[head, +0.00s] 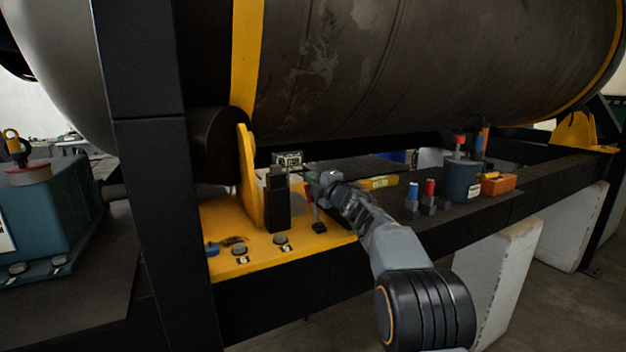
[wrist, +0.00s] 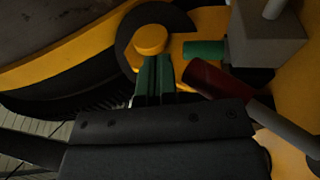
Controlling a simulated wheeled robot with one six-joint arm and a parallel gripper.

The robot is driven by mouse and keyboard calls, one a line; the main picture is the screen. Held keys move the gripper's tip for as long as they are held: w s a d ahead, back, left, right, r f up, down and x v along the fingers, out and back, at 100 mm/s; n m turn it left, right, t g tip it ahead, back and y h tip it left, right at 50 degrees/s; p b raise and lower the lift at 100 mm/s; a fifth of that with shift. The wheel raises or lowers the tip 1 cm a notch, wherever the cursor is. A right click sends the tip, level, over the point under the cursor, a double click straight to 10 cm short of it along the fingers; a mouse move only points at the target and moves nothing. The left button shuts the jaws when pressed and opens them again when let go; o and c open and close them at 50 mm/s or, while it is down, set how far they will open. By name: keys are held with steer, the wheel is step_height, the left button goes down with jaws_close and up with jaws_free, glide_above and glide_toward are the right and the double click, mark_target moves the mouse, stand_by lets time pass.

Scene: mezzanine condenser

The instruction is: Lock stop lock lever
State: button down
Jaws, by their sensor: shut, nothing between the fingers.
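A lever with a dark red grip and a grey rod (wrist: 215,82) shows in the wrist view, and it looks like the stop lock lever. In the head view its red part (head: 309,193) stands over the yellow panel, beside my gripper (head: 314,177). My gripper's green fingers (wrist: 156,76) are together and empty, just left of the red grip in the wrist view. I cannot tell whether they touch it. A round yellow knob (wrist: 150,40) in a dark curved bracket lies beyond the fingertips. A short green cylinder (wrist: 204,50) sits to its right.
The yellow panel (head: 260,262) carries knobs and a black upright block (head: 277,200). A large dark tank (head: 420,70) hangs above. A dark post (head: 150,150) stands at left. Small blue and red fittings (head: 430,190) and a blue-grey canister (head: 461,178) stand right on the beam.

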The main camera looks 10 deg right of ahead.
steer(key=shift+s+d+r+p, duration=0.1)
steer(key=shift+s+r+p, duration=0.2)
steer(key=shift+r, duration=0.2)
steer(key=s+d+r, duration=0.5)
steer(key=s+r, duration=0.2)
steer(key=r, duration=0.2)
steer(key=shift+s, duration=0.4)
